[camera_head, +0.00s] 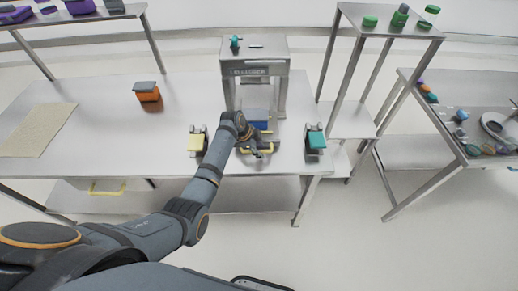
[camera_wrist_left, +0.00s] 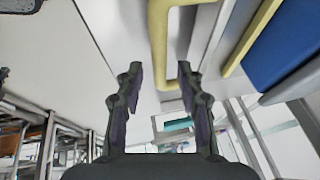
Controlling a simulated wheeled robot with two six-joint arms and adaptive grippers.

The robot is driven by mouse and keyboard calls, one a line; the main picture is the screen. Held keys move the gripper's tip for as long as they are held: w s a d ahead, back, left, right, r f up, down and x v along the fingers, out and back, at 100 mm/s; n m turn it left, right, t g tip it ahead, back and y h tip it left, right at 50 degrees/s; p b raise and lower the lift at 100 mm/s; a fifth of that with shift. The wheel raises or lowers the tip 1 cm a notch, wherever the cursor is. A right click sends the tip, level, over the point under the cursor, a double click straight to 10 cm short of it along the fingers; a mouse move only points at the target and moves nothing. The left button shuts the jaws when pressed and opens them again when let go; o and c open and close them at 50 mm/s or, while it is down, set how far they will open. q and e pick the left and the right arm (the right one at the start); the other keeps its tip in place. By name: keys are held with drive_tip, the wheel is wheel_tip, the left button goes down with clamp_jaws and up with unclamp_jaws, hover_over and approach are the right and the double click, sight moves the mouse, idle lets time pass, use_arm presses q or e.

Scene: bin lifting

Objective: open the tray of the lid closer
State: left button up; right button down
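The lid closer (camera_head: 254,72) is a grey metal frame standing at the back middle of the table. Its tray sticks out at the front, with a yellow handle (camera_head: 262,152) and a blue part (camera_head: 257,116) behind it. My left gripper (camera_head: 258,148) is at the handle, partly hidden by its own wrist. In the left wrist view, the fingers (camera_wrist_left: 160,78) are apart. The yellow handle (camera_wrist_left: 158,40) runs between their tips with gaps beside it. The blue part (camera_wrist_left: 288,45) shows at the upper right. My right gripper is in neither view.
A yellow-topped holder (camera_head: 196,141) stands left of the tray and a teal-topped one (camera_head: 315,139) right of it. An orange box (camera_head: 148,94) and a beige mat (camera_head: 38,129) lie further left. A metal shelf (camera_head: 390,20) rises at the right. The table's front edge is close to the handle.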

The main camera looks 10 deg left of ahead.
use_arm(q)
drive_tip(key=v, duration=1.2)
drive_tip(key=shift+s, duration=0.15)
